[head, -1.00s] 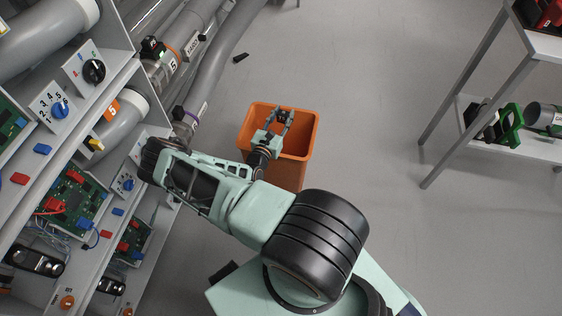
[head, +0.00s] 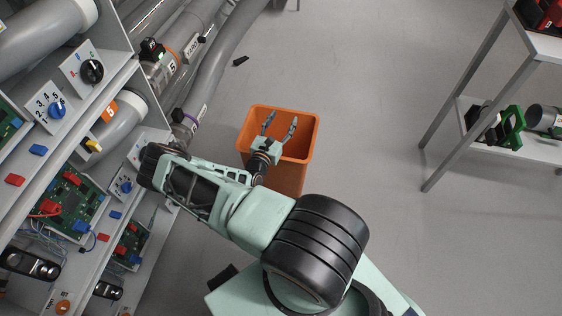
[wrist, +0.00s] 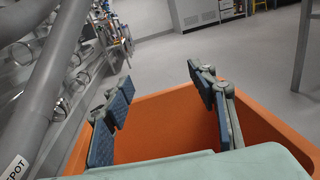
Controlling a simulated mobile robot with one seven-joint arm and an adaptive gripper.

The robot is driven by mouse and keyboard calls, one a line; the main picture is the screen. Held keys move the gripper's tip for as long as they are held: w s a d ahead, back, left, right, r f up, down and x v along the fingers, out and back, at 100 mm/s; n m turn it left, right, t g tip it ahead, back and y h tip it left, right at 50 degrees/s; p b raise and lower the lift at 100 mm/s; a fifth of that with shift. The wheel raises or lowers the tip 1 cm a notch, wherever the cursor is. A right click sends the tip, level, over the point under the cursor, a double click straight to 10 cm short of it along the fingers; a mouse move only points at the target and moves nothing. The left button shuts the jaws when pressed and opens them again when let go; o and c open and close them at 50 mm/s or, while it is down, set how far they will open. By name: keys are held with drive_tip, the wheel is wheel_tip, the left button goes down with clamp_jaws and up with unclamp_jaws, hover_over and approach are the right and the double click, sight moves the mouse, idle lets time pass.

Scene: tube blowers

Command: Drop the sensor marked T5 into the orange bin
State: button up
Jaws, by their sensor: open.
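The orange bin (head: 286,178) stands on the floor beside the pipe rack in the head view. Its wall also shows in the wrist view (wrist: 262,130), on both sides of my fingers. My gripper (head: 281,119) is over the bin's opening with its fingers spread wide. In the wrist view my gripper (wrist: 160,80) is open with nothing between its blue-padded fingers. No sensor marked T5 can be made out in the current views. Much of the bin's inside is hidden by my gripper and the bin's walls.
A rack of grey pipes (head: 205,75), switches and circuit boards (head: 68,205) runs along the left. A metal shelf (head: 505,148) with a green-framed item (head: 511,126) stands at the right. A small black object (head: 240,60) lies on the floor.

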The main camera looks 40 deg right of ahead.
drive_tip(key=v, duration=1.1)
drive_tip(key=shift+s+a, duration=0.2)
drive_tip(key=shift+a, duration=0.05)
